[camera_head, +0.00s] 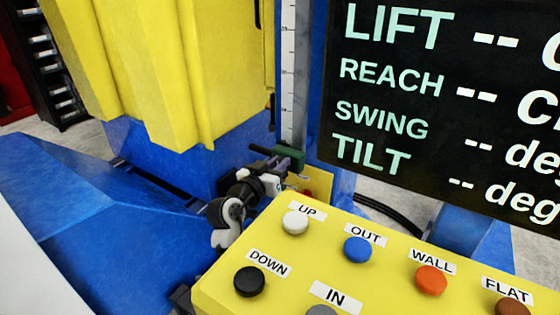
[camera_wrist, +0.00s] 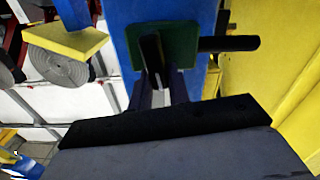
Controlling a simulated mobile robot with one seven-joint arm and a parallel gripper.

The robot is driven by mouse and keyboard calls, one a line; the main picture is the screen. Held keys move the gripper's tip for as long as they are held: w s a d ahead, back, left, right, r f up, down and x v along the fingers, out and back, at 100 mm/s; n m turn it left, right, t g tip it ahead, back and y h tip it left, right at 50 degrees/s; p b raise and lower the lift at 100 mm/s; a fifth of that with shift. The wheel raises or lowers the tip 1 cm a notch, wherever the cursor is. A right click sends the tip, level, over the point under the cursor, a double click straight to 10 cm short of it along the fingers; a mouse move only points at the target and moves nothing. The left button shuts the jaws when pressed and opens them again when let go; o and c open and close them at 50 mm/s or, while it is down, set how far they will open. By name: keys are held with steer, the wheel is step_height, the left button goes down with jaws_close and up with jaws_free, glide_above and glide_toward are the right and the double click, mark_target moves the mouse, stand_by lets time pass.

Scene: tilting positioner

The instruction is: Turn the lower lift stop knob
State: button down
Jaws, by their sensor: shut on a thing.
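The lower lift stop is a green block (camera_head: 291,157) at the foot of the vertical scale in the head view. It is the green plate (camera_wrist: 182,42) at the top middle of the wrist view. A black rod (camera_wrist: 232,44) sticks out sideways from it. A dark knob (camera_wrist: 151,47) stands on its face. My gripper (camera_head: 277,172) reaches the block from the front left. In the wrist view my gripper's fingers (camera_wrist: 161,82) are close together around the knob, shut on it. The fingers hide part of the knob, so its exact turn is hard to tell.
A yellow control box (camera_head: 390,268) with labelled buttons stands close in front, right of my arm. A dark display (camera_head: 450,110) reads LIFT, REACH, SWING, TILT with dashes. A blue base (camera_head: 90,220) and yellow column (camera_head: 150,70) lie left. Black cables (camera_head: 385,212) run behind the box.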

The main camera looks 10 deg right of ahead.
steer(key=n, duration=0.1)
steer(key=n+p, duration=0.1)
steer(key=n, duration=0.1)
steer(key=n+p, duration=0.1)
steer(key=shift+w+a+n, duration=0.3)
steer(key=shift+n, duration=0.1)
steer(key=shift+w+a+f+n+p, duration=0.1)
steer(key=shift+f+n+p, duration=0.25)
steer(key=shift+n+p, duration=1.25)
steer(key=shift+w+a+f+n+p, duration=0.15)
steer(key=shift+f+n+p, duration=0.2)
steer(key=shift+n+p, duration=1.3)
steer(key=shift+w+a+f+n+p, duration=0.1)
steer(key=shift+f+n+p, duration=0.45)
steer(key=shift+n, duration=1.9)
steer(key=shift+r, duration=0.15)
steer(key=c, duration=1.3)
jaws_free()
steer(key=shift+s, duration=0.1)
